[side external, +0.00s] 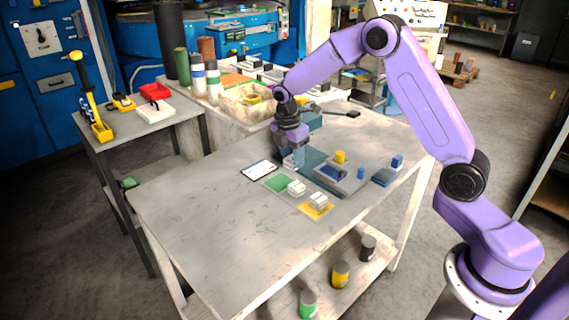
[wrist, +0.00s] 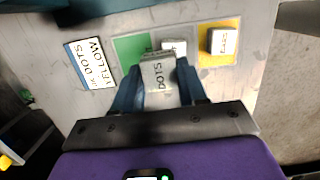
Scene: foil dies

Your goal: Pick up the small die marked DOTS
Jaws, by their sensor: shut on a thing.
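My gripper (wrist: 158,84) is shut on a small whitish die marked DOTS (wrist: 158,72), which sits between the two blue fingers. In the side external view my gripper (side external: 294,155) points down at the far part of the table, with the die (side external: 289,162) partly hidden by the fingers. I cannot tell whether the die is clear of the surface. A second pale die (wrist: 175,47) stands just beyond it, partly hidden. A third die (wrist: 222,41) stands on a yellow pad (wrist: 232,55); its marking is too small to read surely.
A white card (wrist: 90,63) reads YELLOW and DOTS. The table's near left is clear.

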